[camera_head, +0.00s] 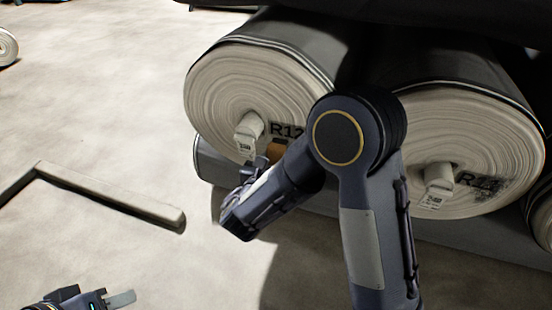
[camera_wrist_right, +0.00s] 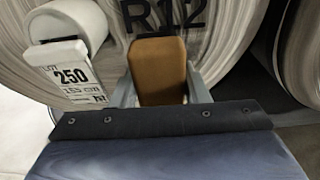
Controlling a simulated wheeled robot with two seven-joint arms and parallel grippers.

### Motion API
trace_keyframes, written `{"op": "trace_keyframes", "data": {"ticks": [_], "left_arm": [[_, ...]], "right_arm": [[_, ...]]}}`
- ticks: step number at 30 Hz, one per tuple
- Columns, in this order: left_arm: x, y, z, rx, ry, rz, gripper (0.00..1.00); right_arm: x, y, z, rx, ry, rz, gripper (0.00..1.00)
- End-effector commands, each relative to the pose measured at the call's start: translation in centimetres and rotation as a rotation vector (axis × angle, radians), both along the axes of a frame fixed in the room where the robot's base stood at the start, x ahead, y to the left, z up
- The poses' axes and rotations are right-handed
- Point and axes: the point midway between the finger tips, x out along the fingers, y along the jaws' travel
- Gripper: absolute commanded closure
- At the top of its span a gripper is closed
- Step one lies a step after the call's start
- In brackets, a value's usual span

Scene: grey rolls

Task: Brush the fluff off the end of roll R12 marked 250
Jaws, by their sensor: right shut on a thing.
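Roll R12 (camera_head: 225,90) lies with its pale layered end facing me; the end also shows in the right wrist view (camera_wrist_right: 235,40). Its tag (camera_wrist_right: 72,75) reads 250 and hangs at the white core stub (camera_head: 249,126). My right gripper (camera_head: 272,158) is shut on a brown block-shaped thing (camera_wrist_right: 158,70), likely the brush. The block is at the roll's end just below the R12 lettering; whether it touches I cannot tell. I make out no fluff on the visible part of this end. My left gripper (camera_head: 95,301) is low at the left, partly cut off, its jaw opening unclear.
A second roll (camera_head: 465,140) with its own tag lies to the right, with dark specks around its lettering. A low pale bar (camera_head: 110,192) lies on the floor at left. Floor around it is clear.

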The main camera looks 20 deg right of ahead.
Motion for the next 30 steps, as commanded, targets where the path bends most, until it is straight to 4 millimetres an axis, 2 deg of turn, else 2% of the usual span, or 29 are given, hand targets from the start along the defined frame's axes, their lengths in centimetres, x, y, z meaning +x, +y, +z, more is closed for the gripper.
{"op": "trace_keyframes", "data": {"ticks": [30], "left_arm": [[0.0, 0.0, 0.0, 0.000, 0.000, 0.000, 0.64]], "right_arm": [[1.7, -1.1, 0.0, 0.000, 0.000, 0.000, 0.77]]}}
